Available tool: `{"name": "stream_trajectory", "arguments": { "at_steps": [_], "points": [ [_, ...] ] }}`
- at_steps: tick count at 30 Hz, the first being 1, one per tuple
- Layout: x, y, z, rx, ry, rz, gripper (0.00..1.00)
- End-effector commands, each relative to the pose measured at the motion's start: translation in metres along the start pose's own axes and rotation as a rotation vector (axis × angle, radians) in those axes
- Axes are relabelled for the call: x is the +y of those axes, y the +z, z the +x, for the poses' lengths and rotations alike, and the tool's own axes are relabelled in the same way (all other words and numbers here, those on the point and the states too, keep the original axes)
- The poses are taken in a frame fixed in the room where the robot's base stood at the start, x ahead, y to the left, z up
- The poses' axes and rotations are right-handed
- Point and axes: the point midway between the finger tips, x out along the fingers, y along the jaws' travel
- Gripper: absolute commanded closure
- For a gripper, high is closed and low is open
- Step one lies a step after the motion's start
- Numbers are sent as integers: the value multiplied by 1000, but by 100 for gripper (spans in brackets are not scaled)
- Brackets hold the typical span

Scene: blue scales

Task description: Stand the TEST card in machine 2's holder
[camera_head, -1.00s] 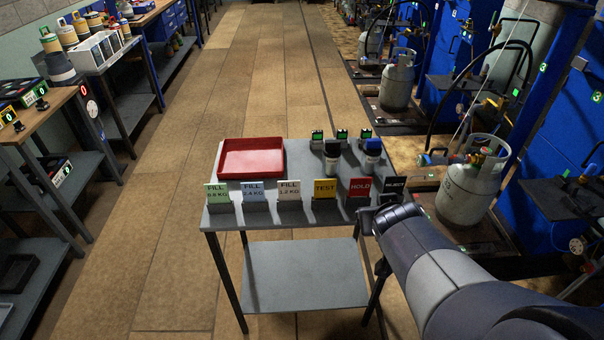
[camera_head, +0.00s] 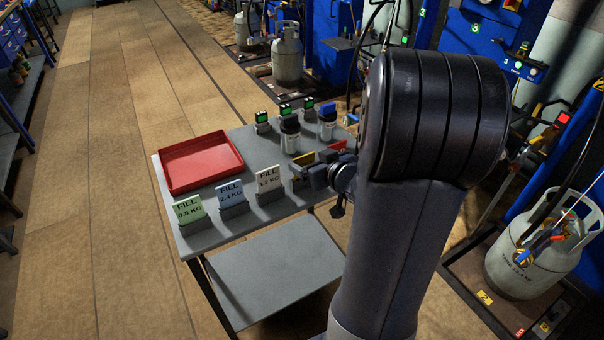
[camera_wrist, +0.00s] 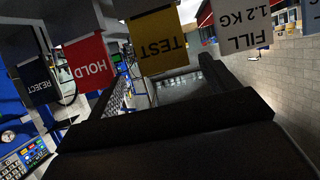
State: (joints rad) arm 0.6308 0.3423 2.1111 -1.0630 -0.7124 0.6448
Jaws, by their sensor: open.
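The yellow TEST card (camera_wrist: 158,40) appears upside down at the top centre of the wrist view, upright in its dark slot. In the head view the TEST card (camera_head: 298,168) is partly hidden behind my gripper (camera_head: 318,176). My gripper is open at the cart's front edge, close to the TEST card; I cannot tell whether the card is between the fingers. A yellow number 2 plate (camera_head: 484,297) lies by the scale with a grey gas cylinder (camera_head: 525,245) at right. I cannot make out machine 2's holder; my arm covers part of that side.
The cart (camera_head: 235,228) also bears a red tray (camera_head: 200,160), FILL cards (camera_head: 229,193), two capped bottles (camera_head: 290,135) and small green-lit devices (camera_head: 262,120). The red HOLD card (camera_wrist: 86,62) and dark REJECT card (camera_wrist: 36,82) stand beside TEST. Open floor (camera_head: 100,200) lies left.

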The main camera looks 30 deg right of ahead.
Motion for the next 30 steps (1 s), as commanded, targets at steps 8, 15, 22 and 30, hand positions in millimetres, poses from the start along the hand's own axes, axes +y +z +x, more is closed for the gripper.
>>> {"name": "stream_trajectory", "arguments": {
  "at_steps": [8, 15, 22, 30],
  "points": [
    [-4, 4, 27, -1, -3, 0, 18],
    [-6, 5, 58, 0, -1, 0, 18],
    [-5, 4, 62, 0, 2, 0, 18],
    [-5, 4, 62, 0, 2, 0, 35]
  ]
}}
